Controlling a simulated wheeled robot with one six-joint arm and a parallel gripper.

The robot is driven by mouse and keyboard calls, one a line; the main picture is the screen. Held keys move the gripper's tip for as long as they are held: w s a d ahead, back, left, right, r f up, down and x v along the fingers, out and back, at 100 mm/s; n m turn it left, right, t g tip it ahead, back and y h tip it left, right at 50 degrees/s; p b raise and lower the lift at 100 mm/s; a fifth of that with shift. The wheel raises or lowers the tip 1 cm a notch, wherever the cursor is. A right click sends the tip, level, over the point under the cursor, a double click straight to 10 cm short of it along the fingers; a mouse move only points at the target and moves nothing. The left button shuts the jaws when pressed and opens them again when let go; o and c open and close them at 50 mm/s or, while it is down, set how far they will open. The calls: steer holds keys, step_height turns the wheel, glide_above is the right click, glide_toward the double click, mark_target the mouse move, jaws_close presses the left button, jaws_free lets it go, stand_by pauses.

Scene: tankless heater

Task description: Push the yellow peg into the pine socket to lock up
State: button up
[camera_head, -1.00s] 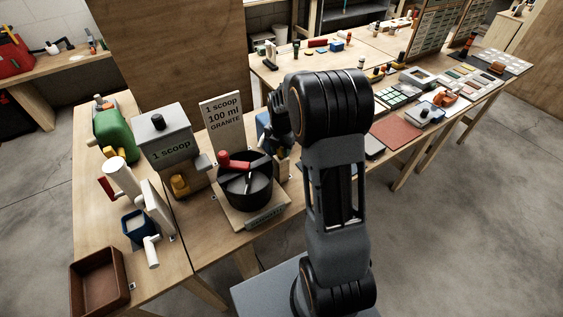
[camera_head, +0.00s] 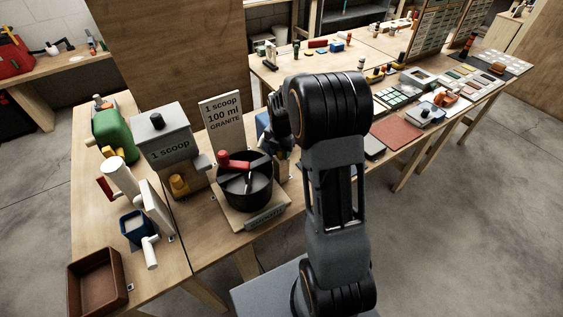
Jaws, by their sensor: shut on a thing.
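My gripper (camera_head: 284,146) is mostly hidden behind my own arm, to the right of the black pot. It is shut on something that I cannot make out. I cannot pick out the yellow peg with certainty. A small pale wooden block (camera_head: 282,168) stands just below my gripper, beside the pot; I cannot tell if it is the pine socket. A blue object (camera_head: 263,126) shows behind my wrist.
A black pot (camera_head: 247,196) with a red handle stands on a base left of my gripper. Another bench with many small items extends right.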

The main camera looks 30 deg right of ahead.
steer(key=shift+f, duration=0.2)
steer(key=o, duration=1.1)
step_height(320, 180, up, 14)
steer(key=shift+f+b, duration=0.1)
steer(key=shift+b, duration=0.4)
stand_by(0.3)
